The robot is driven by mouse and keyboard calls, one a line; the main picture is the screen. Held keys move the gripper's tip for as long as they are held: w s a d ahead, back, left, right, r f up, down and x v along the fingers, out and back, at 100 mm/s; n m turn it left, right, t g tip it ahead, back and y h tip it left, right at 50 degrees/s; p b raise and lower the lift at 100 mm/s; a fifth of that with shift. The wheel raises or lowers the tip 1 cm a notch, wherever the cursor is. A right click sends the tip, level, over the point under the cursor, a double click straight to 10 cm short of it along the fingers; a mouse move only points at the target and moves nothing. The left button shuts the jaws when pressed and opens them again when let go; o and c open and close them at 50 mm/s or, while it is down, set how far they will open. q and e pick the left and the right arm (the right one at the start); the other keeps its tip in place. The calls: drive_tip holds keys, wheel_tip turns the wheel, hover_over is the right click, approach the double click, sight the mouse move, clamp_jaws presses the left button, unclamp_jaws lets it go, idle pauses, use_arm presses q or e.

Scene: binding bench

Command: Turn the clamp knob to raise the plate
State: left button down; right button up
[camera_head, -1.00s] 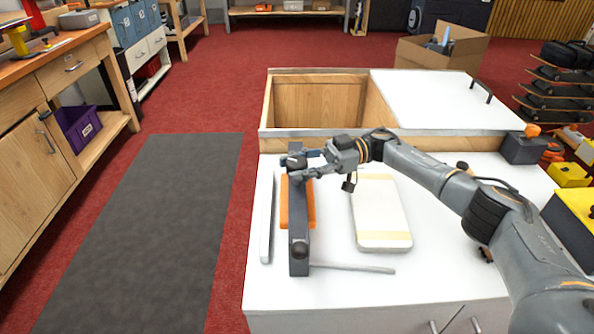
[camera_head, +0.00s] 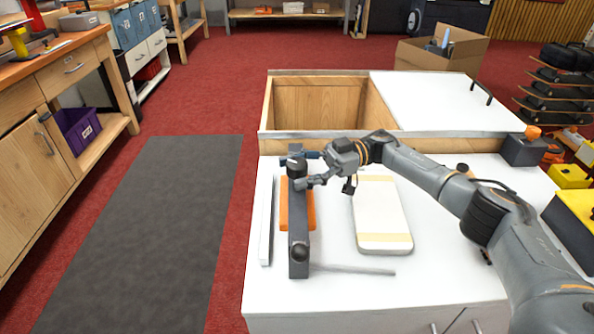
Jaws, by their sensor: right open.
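The clamp is a dark grey bar (camera_head: 299,222) lying lengthwise on the white bench top (camera_head: 345,293). A dark round knob (camera_head: 299,252) stands at its near end. A second dark knob (camera_head: 296,167) is at its far end. An orange plate (camera_head: 311,207) shows beneath the bar; I cannot tell its height. My right gripper (camera_head: 304,170) is open at the far knob, with a finger on either side of it. Whether the fingers touch the knob I cannot tell. My left gripper is not in view.
A white board with yellow bands (camera_head: 380,213) lies right of the clamp. A thin rod (camera_head: 350,270) lies near the front. A white strip (camera_head: 266,220) lies left. Behind is an open wooden bin (camera_head: 318,103). A dark box with an orange knob (camera_head: 522,149) stands at right.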

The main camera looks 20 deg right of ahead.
drive_tip(key=d, duration=0.7)
drive_tip(key=shift+w+d, duration=0.25)
drive_tip(key=shift+w, duration=0.15)
